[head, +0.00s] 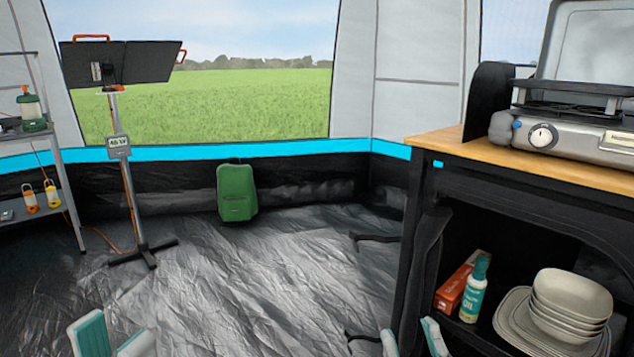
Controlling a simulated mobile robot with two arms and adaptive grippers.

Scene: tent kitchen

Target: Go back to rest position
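My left gripper (114,338) shows at the bottom left edge of the head view. Its two pale fingers with teal sides stand apart, with nothing between them. My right gripper (411,341) shows at the bottom edge, right of centre, just left of the shelf with the dishes. Its two fingers are also apart, with nothing seen between them. Only the finger ends of both grippers show; the rest is cut off by the frame. Neither gripper is seen touching anything.
A kitchen stand (470,160) with a stove (575,140) on top is at the right. Its shelf holds stacked bowls (570,300), a bottle (474,290) and a red box (455,285). Middle floor is clear.

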